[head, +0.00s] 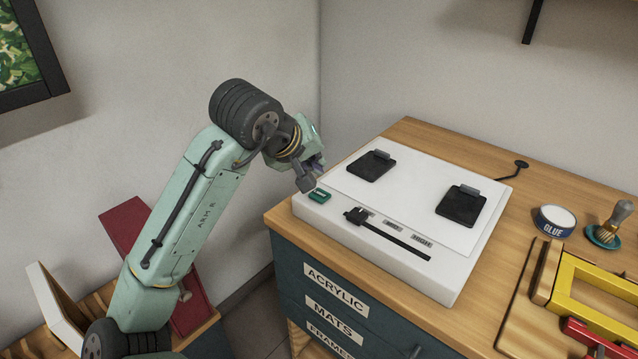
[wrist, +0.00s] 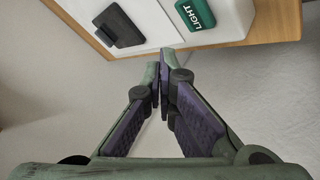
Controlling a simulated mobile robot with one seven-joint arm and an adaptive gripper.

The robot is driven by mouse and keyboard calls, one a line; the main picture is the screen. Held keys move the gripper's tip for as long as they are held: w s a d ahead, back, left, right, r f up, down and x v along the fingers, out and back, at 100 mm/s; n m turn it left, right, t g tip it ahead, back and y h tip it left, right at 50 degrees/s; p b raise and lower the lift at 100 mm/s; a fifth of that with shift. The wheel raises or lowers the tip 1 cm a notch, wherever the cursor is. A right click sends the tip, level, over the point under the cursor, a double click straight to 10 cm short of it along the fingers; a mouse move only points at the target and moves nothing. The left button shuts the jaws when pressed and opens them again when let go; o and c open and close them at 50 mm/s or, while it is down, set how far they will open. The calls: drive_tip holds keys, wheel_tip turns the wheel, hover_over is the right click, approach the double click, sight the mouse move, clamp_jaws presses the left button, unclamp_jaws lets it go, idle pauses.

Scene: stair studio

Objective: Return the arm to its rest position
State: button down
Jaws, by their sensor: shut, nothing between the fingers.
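My arm (head: 190,215) is green and reaches up from the lower left in the head view. It bends at a dark ribbed joint. My gripper (head: 314,176) hangs near the left corner of a white board on the cabinet top. In the wrist view my gripper (wrist: 162,75) shows its purple-padded fingers shut with nothing between them. Beyond the fingertips are the white board's edge, a green block (wrist: 196,13) marked LIGHT and a dark pad (wrist: 118,25). The gripper appears apart from these.
The white board (head: 330,225) carries two dark pads, a black slider (head: 385,233) and the green block (head: 319,196). A glue tin (head: 555,221), a brush (head: 612,222) and a yellow frame (head: 590,290) lie to the right. A red panel (head: 125,225) stands behind my arm.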

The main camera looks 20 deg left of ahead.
wheel_tip(320, 180, up, 2)
drive_tip(key=shift+r+p, duration=0.25)
drive_tip(key=shift+p, duration=0.5)
